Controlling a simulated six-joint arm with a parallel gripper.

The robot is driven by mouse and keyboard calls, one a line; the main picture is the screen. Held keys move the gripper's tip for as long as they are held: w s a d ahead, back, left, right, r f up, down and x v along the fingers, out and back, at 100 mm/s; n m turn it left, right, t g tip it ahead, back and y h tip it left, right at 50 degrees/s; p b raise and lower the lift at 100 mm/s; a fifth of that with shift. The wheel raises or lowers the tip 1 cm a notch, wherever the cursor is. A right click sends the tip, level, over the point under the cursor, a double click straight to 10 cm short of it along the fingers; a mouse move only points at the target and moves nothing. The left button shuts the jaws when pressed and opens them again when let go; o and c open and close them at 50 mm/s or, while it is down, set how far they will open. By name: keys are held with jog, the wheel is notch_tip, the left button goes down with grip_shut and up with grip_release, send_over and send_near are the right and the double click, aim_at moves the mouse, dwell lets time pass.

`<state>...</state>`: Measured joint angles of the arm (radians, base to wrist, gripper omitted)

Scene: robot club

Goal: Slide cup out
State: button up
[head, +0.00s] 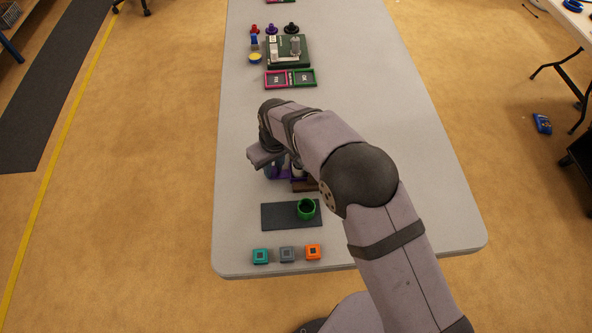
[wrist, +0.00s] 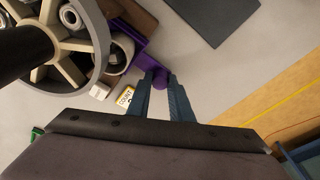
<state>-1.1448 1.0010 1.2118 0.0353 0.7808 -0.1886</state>
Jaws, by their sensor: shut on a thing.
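My gripper (wrist: 160,78) is shut on a small purple knob (wrist: 160,84), seen between the fingertips in the wrist view. The knob lies at the near end of a purple channel-like piece (wrist: 138,37); whether the two are joined is unclear. A green cup (head: 306,208) stands upright on a dark mat (head: 275,216), apart from my gripper.
A large spoked wheel (wrist: 101,30) stands close left of my fingers in the wrist view. A yellow-and-white label block (wrist: 125,96) lies near them. Teal (head: 260,256), grey (head: 287,254) and orange (head: 313,252) blocks line the near table edge. The table's right side is clear.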

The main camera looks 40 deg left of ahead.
jog(key=shift+s+a+b, duration=0.3)
jog(key=shift+s+a, duration=1.7)
jog(key=o, duration=0.6)
jog(key=shift+c, duration=0.2)
jog(key=shift+r, duration=0.1)
notch_tip(320, 180, up, 6)
jog(key=p, duration=0.4)
